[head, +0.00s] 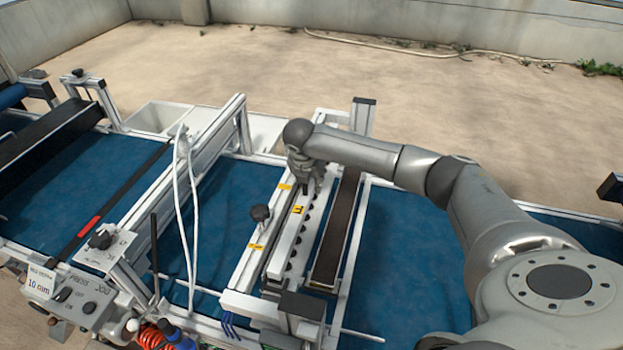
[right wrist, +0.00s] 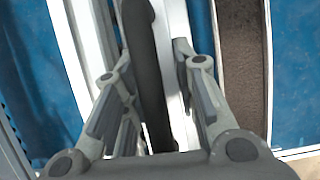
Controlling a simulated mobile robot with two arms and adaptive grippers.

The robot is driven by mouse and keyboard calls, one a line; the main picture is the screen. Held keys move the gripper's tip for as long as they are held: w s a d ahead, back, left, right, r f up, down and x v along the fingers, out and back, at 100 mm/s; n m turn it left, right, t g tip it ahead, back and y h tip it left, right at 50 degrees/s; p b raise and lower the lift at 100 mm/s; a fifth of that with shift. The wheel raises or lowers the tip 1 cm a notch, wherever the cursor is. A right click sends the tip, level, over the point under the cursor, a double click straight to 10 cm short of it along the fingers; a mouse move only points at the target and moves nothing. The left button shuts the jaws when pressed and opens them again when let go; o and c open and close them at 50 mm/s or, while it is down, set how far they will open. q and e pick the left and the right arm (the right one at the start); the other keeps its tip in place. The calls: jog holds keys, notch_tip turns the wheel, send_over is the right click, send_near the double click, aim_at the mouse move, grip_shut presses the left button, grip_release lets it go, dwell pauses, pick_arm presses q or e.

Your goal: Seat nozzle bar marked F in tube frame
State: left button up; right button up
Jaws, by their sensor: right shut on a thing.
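The nozzle bar (head: 287,236) is a long light bar with a row of dark nozzles along its right side. Its yellow label carries a dark letter that looks like F, seen turned. My right gripper (head: 307,184) is at the bar's far part, shut on its black handle (right wrist: 150,75), which runs between the fingers in the right wrist view. The bar lies along or just over the tube frame (head: 249,262), a light rail with yellow tags and a black knob. Whether it touches the frame is unclear. My left gripper is out of view.
A brown-topped channel (head: 336,228) runs close along the bar's right. A black block (head: 302,306) stands at the near end. White hoses (head: 191,210) and a control box (head: 68,296) are at left. Blue belt (head: 400,255) lies open under my right arm.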

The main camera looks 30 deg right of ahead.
jog(key=shift+s+a+f, duration=0.1)
jog(key=shift+s+f, duration=0.15)
jog(key=shift+f, duration=0.3)
dwell(0.5)
jog(key=shift+s+f, duration=0.1)
jog(key=shift+f, duration=0.15)
grip_shut()
jog(key=shift+a+f, duration=0.1)
jog(key=o, duration=1)
grip_release()
jog(key=shift+o, duration=0.5)
